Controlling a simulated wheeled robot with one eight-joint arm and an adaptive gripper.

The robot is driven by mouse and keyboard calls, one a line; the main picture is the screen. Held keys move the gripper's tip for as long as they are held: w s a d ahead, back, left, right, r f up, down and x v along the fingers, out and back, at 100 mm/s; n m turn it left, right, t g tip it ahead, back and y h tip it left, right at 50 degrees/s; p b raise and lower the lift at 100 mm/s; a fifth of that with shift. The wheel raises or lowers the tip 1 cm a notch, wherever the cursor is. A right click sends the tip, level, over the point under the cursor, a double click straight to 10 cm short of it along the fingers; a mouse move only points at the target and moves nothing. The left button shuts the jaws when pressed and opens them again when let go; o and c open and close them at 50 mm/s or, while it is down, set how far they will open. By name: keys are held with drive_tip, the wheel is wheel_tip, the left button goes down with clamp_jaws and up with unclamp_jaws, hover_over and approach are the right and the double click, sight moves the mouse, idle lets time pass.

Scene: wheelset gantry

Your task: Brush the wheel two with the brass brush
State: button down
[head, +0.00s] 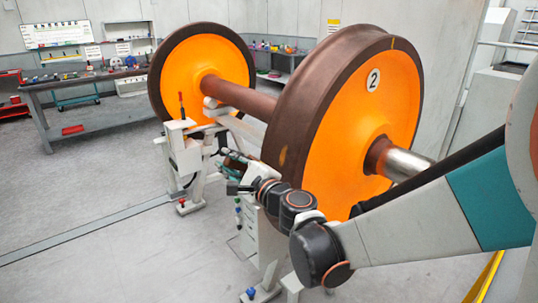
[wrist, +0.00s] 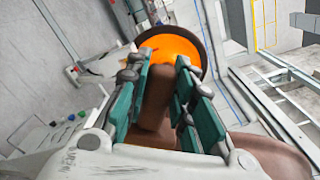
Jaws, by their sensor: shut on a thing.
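Wheel two (head: 345,125) is the near wheel, with an orange face, a dark brown rim and a white disc marked 2. A small orange patch shows low on its tread. A brown curved surface, apparently wheel two (wrist: 275,155), fills the lower right there. I cannot tell whether the brush touches it.
A brown axle (head: 240,98) joins wheel two to the far orange wheel (head: 190,75). White gantry stands (head: 185,150) support the wheelset close to my arm. A workbench (head: 90,95) with small items stands at the back left. The floor at left is clear.

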sight(256, 159)
drive_tip(key=shift+w+d+f+b, duration=0.35)
drive_tip(key=shift+w+d, duration=0.5)
drive_tip(key=shift+d, duration=0.1)
drive_tip(key=shift+w+d+f+b, duration=0.4)
drive_tip(key=shift+w+d, duration=0.4)
drive_tip(key=shift+d, duration=0.15)
drive_tip(key=shift+w+d+f+b, duration=0.3)
drive_tip(key=shift+w+d+b, duration=0.05)
drive_tip(key=shift+w+d, duration=0.55)
drive_tip(key=shift+w+d+f, duration=0.15)
drive_tip(key=shift+w+d, duration=0.1)
drive_tip(key=shift+d, duration=0.2)
drive_tip(key=shift+w+d+r+p, duration=0.6)
drive_tip(key=shift+d+r+p, duration=0.35)
drive_tip(key=shift+r+p, duration=2.2)
drive_tip(key=shift+s+a+f+b, duration=0.2)
drive_tip(key=shift+a+f+b, duration=0.05)
drive_tip(key=shift+f+b, duration=0.9)
drive_tip(key=shift+s+a+f+b, duration=0.15)
drive_tip(key=shift+a+f+b, duration=0.15)
drive_tip(key=shift+f+b, duration=0.85)
drive_tip(key=shift+s+a+f+b, duration=0.25)
drive_tip(key=shift+f+b, duration=0.65)
drive_tip(key=shift+b, duration=0.4)
drive_tip(key=shift+w, duration=0.1)
drive_tip(key=shift+a+r, duration=0.1)
